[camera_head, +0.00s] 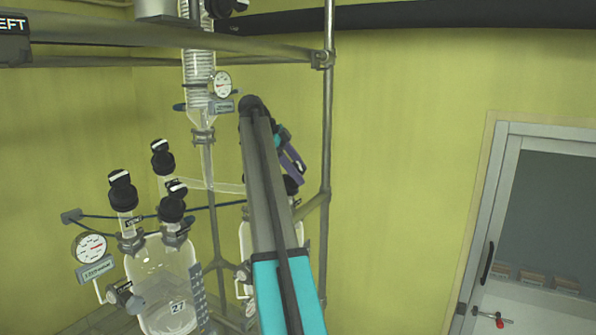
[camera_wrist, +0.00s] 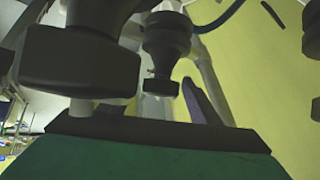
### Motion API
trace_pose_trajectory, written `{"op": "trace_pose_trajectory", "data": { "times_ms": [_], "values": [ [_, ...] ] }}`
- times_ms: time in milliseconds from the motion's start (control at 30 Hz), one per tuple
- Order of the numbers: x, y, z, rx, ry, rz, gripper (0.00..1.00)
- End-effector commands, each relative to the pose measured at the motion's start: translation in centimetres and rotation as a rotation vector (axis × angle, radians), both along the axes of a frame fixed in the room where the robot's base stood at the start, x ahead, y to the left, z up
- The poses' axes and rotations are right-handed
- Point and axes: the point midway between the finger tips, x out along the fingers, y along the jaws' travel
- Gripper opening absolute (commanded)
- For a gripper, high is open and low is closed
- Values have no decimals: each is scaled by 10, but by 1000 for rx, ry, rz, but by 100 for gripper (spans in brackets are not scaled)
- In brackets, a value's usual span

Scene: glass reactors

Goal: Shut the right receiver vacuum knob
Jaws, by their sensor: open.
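The right glass receiver (camera_head: 245,238) stands mostly hidden behind my arm in the head view. A black knob (camera_head: 291,185) shows at its top, partly covered by my arm and gripper. My gripper (camera_head: 294,168), with purple fingers, is at the arm's far end, close above this knob in the picture. In the wrist view, a large dark cap (camera_wrist: 75,68) fills the left and a black knob (camera_wrist: 166,38) is at upper centre, beyond the purple fingers (camera_wrist: 198,100). I cannot tell which is the vacuum knob. My gripper is open and nothing shows between its fingers.
The left receiver (camera_head: 162,285) carries several black-capped necks and a gauge (camera_head: 90,247). A glass column (camera_head: 199,75) with another gauge (camera_head: 222,85) stands behind. A metal frame post (camera_head: 327,130) rises right of my arm. Open wall space lies between it and the door (camera_head: 490,220).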

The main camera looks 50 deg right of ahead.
Motion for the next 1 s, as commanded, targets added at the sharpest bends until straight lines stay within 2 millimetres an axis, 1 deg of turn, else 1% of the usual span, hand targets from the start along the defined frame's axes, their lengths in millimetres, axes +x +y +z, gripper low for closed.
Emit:
{"op": "trace_pose_trajectory", "data": {
  "times_ms": [367,1000],
  "values": [
    [-1,0,-1,-29,-7,46,57],
    [-1,1,0,-175,-44,309,57]
  ]
}}
